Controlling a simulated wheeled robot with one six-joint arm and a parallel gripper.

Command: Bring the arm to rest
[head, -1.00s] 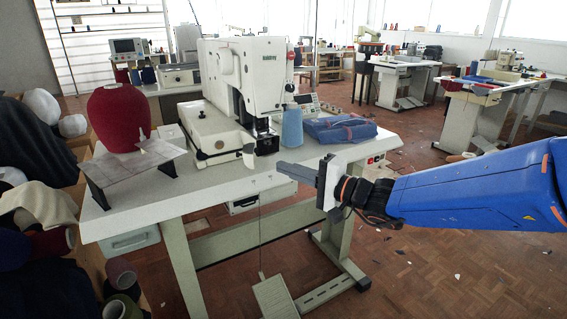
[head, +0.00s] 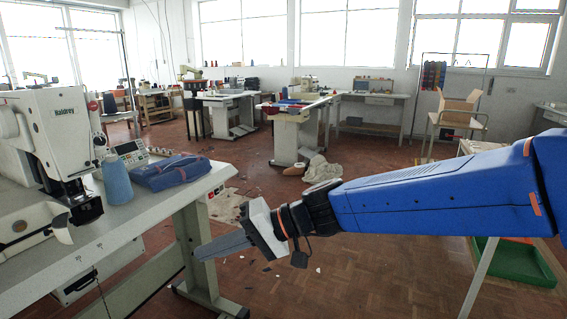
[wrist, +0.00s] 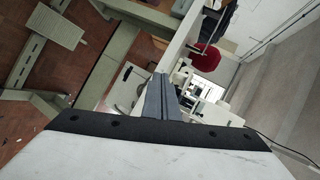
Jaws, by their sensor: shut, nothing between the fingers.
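My gripper (head: 203,253) is at the end of my blue arm, which reaches in from the right of the head view. Its two grey fingers lie together and point left, with nothing between them. They are in open air just to the right of the sewing table (head: 112,236), in front of its leg, and appear apart from it. In the wrist view the closed fingers (wrist: 160,98) stick out from the gripper's pale body, with the table seen sideways beyond them.
The white buttonhole machine (head: 62,140), a blue thread cone (head: 117,182) and folded blue cloth (head: 172,172) are on the table. A green tray (head: 522,262) lies low at the right. Other workbenches stand at the back. The parquet floor between is mostly clear, with scraps.

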